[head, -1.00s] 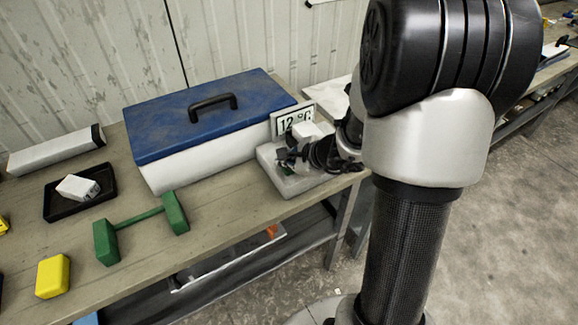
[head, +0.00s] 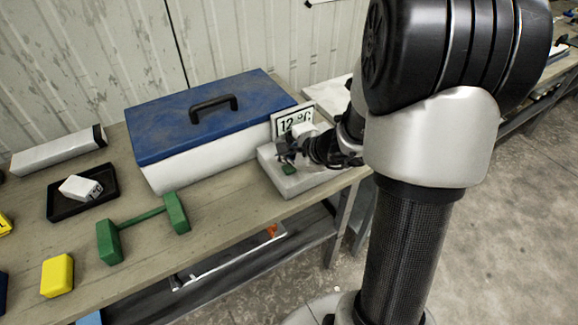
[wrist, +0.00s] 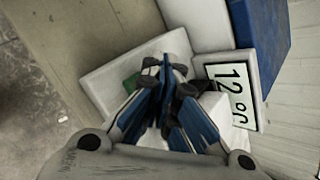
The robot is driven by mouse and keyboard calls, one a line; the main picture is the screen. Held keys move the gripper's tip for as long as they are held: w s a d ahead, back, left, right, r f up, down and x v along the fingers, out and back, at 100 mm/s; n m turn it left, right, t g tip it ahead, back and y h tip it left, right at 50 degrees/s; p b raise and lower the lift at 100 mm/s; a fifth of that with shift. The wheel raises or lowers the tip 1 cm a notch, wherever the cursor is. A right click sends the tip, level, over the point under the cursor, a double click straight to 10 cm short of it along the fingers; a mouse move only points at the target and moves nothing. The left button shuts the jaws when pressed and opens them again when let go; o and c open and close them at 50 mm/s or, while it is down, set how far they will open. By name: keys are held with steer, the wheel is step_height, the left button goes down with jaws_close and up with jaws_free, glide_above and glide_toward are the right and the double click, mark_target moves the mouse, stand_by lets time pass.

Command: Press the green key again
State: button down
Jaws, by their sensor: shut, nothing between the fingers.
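The green key (head: 289,170) is a small green block near the front left of a pale grey base (head: 297,184) at the bench's right end. It also shows in the wrist view (wrist: 131,83), left of the fingers and partly hidden. My gripper (head: 285,149) is shut and empty. Its fingertips (wrist: 165,72) are over the base, to the side of the key; they look apart from it, but their height is hard to judge. A display sign (head: 292,122) reading 12 °C stands behind; it shows also in the wrist view (wrist: 236,92).
A blue-lidded white box (head: 205,170) stands just left of the base. A white block (head: 304,131) is close to my gripper. Further left are a green dumbbell-shaped piece (head: 142,219), a yellow block (head: 57,275) and a black tray (head: 108,196). The bench's front edge is close.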

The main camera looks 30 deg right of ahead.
mark_target(287, 169)
steer(key=shift+r+p, duration=1.8)
steer(key=shift+r, duration=0.7)
steer(key=s+a+r+n+g+y, duration=0.1)
steer(key=s+a+r+n+y, duration=0.1)
steer(key=s+a+r+n, duration=0.45)
steer(key=s+a+r+n+g+y, duration=0.1)
steer(key=s+a+r+n, duration=0.15)
steer(key=a+n, duration=0.45)
steer(key=s+r+n+g+h, duration=0.1)
steer(key=s+r+n+h, duration=0.1)
steer(key=s+n, duration=0.3)
steer(key=s+r+n+g+h, duration=0.1)
steer(key=s+n+h, duration=0.2)
steer(key=s, duration=0.8)
steer(key=n, duration=0.2)
steer(key=shift+s+r+n, duration=0.15)
steer(key=shift+r+n, duration=0.2)
